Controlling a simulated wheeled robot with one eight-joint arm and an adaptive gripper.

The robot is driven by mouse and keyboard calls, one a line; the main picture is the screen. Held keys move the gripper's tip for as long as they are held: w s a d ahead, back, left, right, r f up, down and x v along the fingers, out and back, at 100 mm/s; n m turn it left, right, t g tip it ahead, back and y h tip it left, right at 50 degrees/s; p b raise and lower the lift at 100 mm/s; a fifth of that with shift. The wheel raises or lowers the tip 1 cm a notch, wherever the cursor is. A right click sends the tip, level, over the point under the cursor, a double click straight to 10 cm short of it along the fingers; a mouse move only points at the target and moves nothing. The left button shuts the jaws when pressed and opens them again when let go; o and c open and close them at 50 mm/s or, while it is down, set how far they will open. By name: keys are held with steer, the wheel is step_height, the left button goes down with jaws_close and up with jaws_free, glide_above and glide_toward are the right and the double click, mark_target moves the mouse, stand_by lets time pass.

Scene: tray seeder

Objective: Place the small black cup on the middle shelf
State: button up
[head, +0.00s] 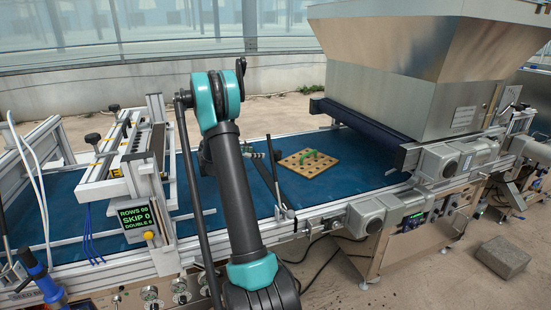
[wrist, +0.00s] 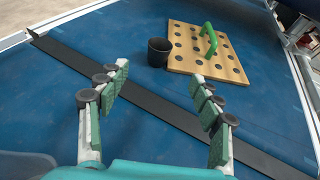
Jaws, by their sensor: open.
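The small black cup (wrist: 158,52) stands upright on the blue belt in the wrist view, close to the left edge of a wooden board with holes (wrist: 208,55). My gripper (wrist: 160,76) is open, its green-padded fingers spread wide with nothing between them. The cup lies beyond the fingertips, roughly in line with the gap. I cannot identify a middle shelf in either view.
The board (head: 308,163) carries a green handle (wrist: 210,40). A dark flat strip (wrist: 150,100) crosses the belt under my fingers. A large metal hopper (head: 410,60) stands at the right, and a metal frame with a display (head: 133,218) at the left. Open belt surrounds the cup's left side.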

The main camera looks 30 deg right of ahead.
mark_target(280, 152)
steer(key=x, duration=1.5)
steer(key=shift+d+r, duration=0.15)
steer(key=shift+d, duration=0.2)
steer(key=shift+c, duration=0.5)
steer(key=c, duration=0.8)
steer(key=shift+c, duration=0.2)
step_height(280, 152, up, 20)
